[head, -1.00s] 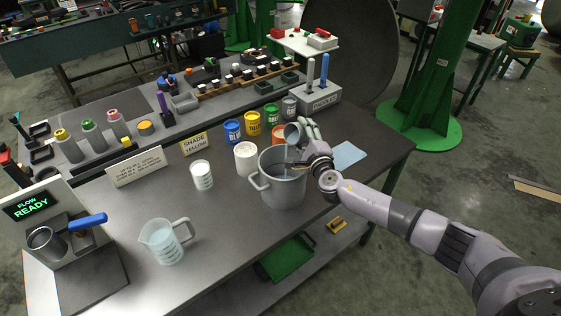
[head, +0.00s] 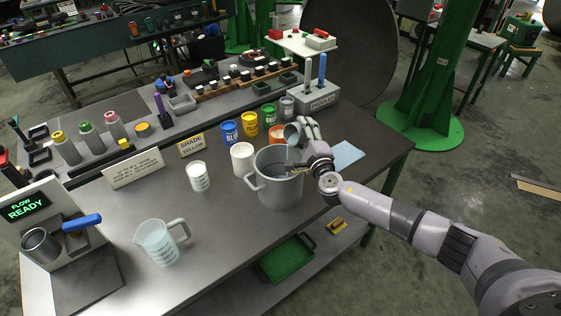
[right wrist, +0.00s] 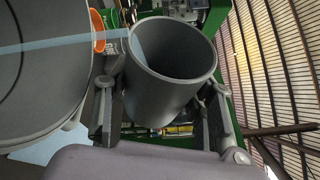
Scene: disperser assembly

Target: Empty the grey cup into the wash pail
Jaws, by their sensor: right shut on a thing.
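The grey cup (head: 292,134) is tilted over the grey wash pail (head: 279,190), its mouth toward the pail. My right gripper (right wrist: 165,108) is shut on the cup, one finger on each side of it in the right wrist view. There the cup (right wrist: 165,85) shows its open mouth, and a pale bluish stream runs from its rim to the left across the pail (right wrist: 35,75). How much liquid is left in the cup cannot be told. My left gripper is not in view.
A white tub (head: 242,160) stands close left of the pail. Paint cans, including a yellow one (head: 250,124), stand behind it. A blue cloth (head: 347,154) lies to its right. A clear jug (head: 160,243) stands at the front left; bare table lies between.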

